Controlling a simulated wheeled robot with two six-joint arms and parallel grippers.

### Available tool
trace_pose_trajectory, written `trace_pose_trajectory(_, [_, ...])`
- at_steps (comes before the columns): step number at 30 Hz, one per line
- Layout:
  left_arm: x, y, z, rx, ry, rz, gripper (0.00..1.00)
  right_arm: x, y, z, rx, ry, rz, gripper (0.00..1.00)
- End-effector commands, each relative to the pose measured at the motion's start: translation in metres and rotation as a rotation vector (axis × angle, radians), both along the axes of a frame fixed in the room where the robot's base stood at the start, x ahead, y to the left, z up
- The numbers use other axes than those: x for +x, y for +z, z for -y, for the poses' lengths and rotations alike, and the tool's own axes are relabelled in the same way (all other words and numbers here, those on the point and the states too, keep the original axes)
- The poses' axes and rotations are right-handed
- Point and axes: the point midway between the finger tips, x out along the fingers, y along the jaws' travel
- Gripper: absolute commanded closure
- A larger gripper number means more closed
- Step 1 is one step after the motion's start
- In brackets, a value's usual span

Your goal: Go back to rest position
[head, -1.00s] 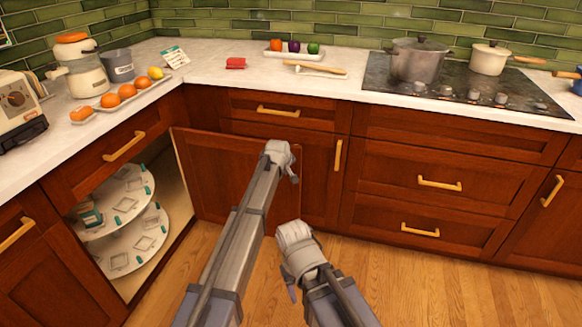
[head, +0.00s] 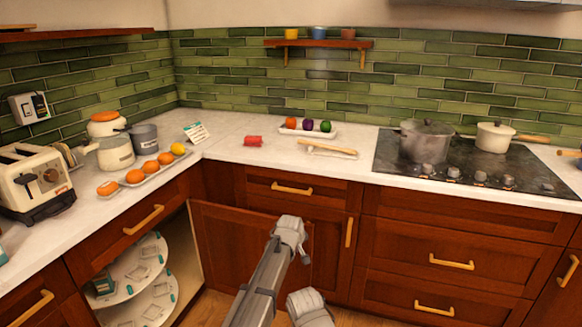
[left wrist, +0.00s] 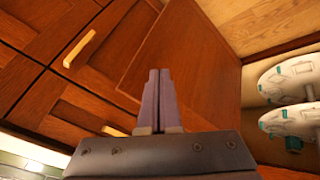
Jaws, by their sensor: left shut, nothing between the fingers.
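My left gripper (left wrist: 159,72) shows in the left wrist view with its two purple fingers pressed together and nothing between them. In that view it is in front of a wooden cabinet door (left wrist: 190,60), apparently without holding it. In the head view my left arm reaches up from the bottom, in front of the open corner cabinet door (head: 235,245); its fingers are mostly hidden behind the wrist. Only a grey part of my right arm shows at the bottom edge of the head view, and its fingers are not visible.
The corner cabinet stands open, showing round shelves (head: 140,265). The counter (head: 225,150) above carries a toaster (head: 35,185), a tray of oranges (head: 135,177) and a red item (head: 253,141). A pot (head: 425,142) stands on the stove (head: 480,165) at right.

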Motion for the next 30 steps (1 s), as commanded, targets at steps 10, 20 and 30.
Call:
trace_pose_trajectory(10, [-0.18,-0.028,-0.143,0.221,-0.227,-0.259,1.0,0.0,0.0,0.0,0.0,0.0,0.0,0.5])
trace_pose_trajectory(20, [-0.276,-0.035,-0.191,0.277,-0.384,-0.403,1.0,0.0,0.0,0.0,0.0,0.0,0.0,0.5])
trace_pose_trajectory(30, [-0.332,-0.038,-0.188,0.311,-0.53,-0.488,1.0,0.0,0.0,0.0,0.0,0.0,0.0,0.5])
